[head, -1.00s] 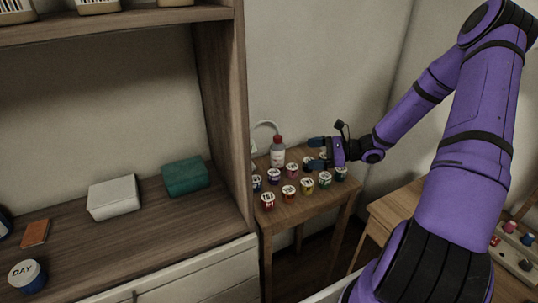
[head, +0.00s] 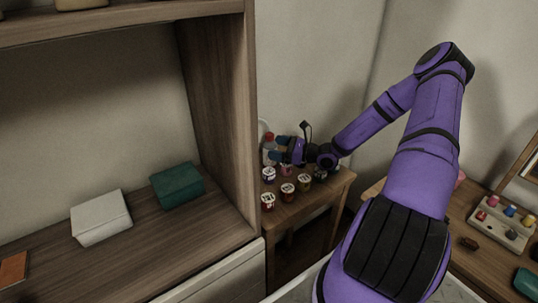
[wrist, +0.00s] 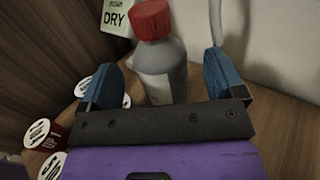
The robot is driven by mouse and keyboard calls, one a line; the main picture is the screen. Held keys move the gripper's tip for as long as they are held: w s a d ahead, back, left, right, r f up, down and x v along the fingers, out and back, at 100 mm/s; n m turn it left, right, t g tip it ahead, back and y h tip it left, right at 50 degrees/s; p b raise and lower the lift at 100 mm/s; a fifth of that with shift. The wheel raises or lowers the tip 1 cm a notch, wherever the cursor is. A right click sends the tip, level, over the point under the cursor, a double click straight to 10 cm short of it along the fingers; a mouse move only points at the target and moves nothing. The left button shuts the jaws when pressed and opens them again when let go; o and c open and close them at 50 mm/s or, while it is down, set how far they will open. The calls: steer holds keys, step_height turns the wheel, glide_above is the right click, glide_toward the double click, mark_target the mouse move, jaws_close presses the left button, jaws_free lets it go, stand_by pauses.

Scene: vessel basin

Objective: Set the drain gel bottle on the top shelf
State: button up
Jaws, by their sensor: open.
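A grey bottle with a red cap (wrist: 160,60), which I take to be the drain gel bottle, stands upright on the small side table (head: 312,203). In the head view the bottle (head: 268,143) is partly hidden by my gripper (head: 277,149). My gripper (wrist: 168,70) is open, with its blue fingers on either side of the bottle in the wrist view. I see a gap between each finger and the bottle. The bottle's lower part is hidden behind the gripper body. The upper shelf (head: 150,17) of the wooden unit runs across the top left.
Several small labelled cups (head: 287,192) stand on the side table close to my gripper. A card reading DRY (wrist: 116,18) is behind the bottle. The unit's upright side panel (head: 222,110) separates table and shelves. A white box (head: 100,217) and green box (head: 177,186) sit on the lower surface.

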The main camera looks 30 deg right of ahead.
steer(key=x, duration=0.3)
steer(key=shift+d, duration=0.1)
steer(key=c, duration=1.2)
